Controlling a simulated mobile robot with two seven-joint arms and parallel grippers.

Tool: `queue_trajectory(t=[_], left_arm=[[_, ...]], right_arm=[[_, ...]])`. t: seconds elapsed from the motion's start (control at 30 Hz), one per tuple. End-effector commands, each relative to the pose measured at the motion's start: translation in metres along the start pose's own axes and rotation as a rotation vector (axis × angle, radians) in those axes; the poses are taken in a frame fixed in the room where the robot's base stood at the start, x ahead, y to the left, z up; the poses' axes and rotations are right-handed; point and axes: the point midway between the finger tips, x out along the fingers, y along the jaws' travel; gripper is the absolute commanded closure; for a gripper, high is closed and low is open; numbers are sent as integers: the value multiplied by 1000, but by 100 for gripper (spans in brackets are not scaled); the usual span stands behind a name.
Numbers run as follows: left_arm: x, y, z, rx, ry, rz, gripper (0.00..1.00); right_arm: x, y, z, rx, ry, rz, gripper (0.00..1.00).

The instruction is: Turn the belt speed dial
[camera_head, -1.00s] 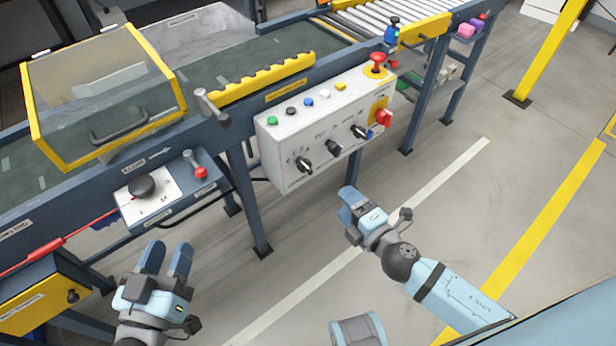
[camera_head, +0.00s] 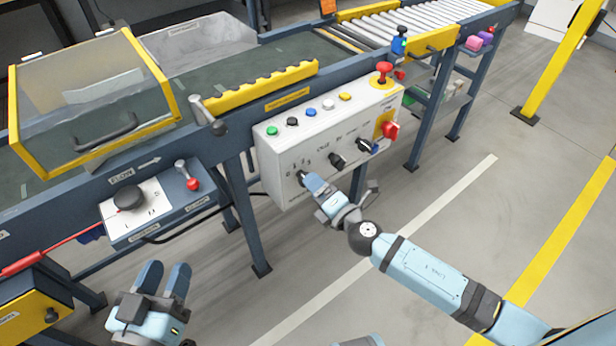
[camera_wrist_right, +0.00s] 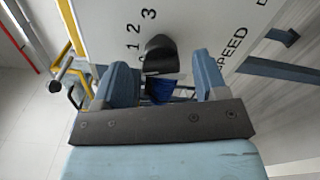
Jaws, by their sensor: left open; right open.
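The belt speed dial is a black knob on the lower left of the white control box (camera_head: 330,125). In the head view it is partly covered by my right gripper (camera_head: 313,184). In the right wrist view the dial (camera_wrist_right: 160,52) sits between the two blue fingers of my right gripper (camera_wrist_right: 162,82), near the numbers 1, 2, 3 and the word SPEED. The right fingers are open, with a gap to the dial on each side. My left gripper (camera_head: 162,283) is open and empty at the lower left, away from the box.
Two more black knobs, a red rotary switch (camera_head: 390,131), several coloured buttons and a red emergency stop (camera_head: 383,75) are on the box. A smaller panel with a black knob (camera_head: 129,197) and a red-tipped lever (camera_head: 190,178) is to the left. Floor in front is clear.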

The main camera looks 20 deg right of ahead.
Motion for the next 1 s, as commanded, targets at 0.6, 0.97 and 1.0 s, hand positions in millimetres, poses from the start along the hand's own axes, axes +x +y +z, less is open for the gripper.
queue_trajectory(t=[0.6,0.97,1.0], left_arm=[[0,-1,3,1,-11,-4,57],[0,-1,3,1,-10,-4,57],[0,-1,3,1,-10,-4,57]], right_arm=[[35,0,0,0,0,-1,34],[35,-1,0,3,0,-1,83],[35,-1,0,7,0,-1,83]])
